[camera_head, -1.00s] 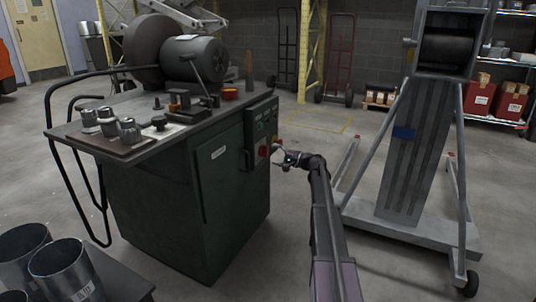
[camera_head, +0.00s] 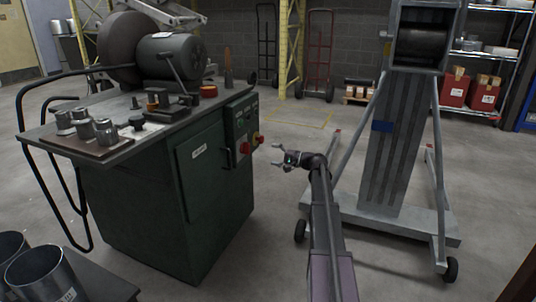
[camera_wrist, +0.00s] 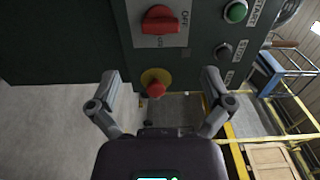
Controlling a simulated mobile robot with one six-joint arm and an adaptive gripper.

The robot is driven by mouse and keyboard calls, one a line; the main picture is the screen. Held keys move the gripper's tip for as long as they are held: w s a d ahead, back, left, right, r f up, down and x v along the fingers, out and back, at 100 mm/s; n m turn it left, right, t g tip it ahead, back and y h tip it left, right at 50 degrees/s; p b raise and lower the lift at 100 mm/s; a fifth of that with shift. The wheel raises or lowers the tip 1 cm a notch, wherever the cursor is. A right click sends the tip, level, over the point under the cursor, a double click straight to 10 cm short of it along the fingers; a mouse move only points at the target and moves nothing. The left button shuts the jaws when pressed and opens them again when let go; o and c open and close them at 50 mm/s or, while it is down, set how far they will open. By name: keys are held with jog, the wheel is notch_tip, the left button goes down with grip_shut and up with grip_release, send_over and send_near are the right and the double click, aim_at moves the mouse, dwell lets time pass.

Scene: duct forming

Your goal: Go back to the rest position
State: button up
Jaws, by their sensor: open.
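My gripper (camera_head: 278,155) is open and empty in the head view, just right of the green machine's control panel (camera_head: 241,130) and apart from it. In the wrist view my gripper's two fingers (camera_wrist: 160,100) are spread wide. Beyond them is the green panel with a red rotary OFF switch (camera_wrist: 161,20), a red button on a yellow base (camera_wrist: 155,82), a green START button (camera_wrist: 236,12) and a dark STOP button (camera_wrist: 223,51). No finger visibly touches the panel.
The green machine (camera_head: 150,200) stands at the left with metal parts on its top. A tall grey wheeled stand (camera_head: 385,160) is at the right, close to my arm. Metal cylinders (camera_head: 45,275) sit at the lower left. Floor shows between machine and stand.

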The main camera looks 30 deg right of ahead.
jog(key=shift+a, duration=0.1)
jog(key=s+a+f+n+g+h+p, duration=0.1)
jog(key=s+a+f+n+g+p, duration=0.3)
jog(key=a, duration=1)
jog(key=s+a+r+n+g+h+p, duration=0.15)
jog(key=s+a+g+p, duration=0.5)
jog(key=a, duration=0.75)
jog(key=s+a+r+n+g+h+p, duration=0.15)
jog(key=s+a+h+p, duration=0.25)
jog(key=s, duration=0.7)
jog(key=s+a+n+g+h+p, duration=0.25)
jog(key=s+a+h, duration=0.2)
jog(key=s, duration=0.65)
notch_tip(320, 180, up, 38)
jog(key=p, duration=3.8)
jog(key=shift+w+d+n, duration=0.3)
jog(key=shift+n, duration=0.05)
jog(key=shift+f, duration=0.1)
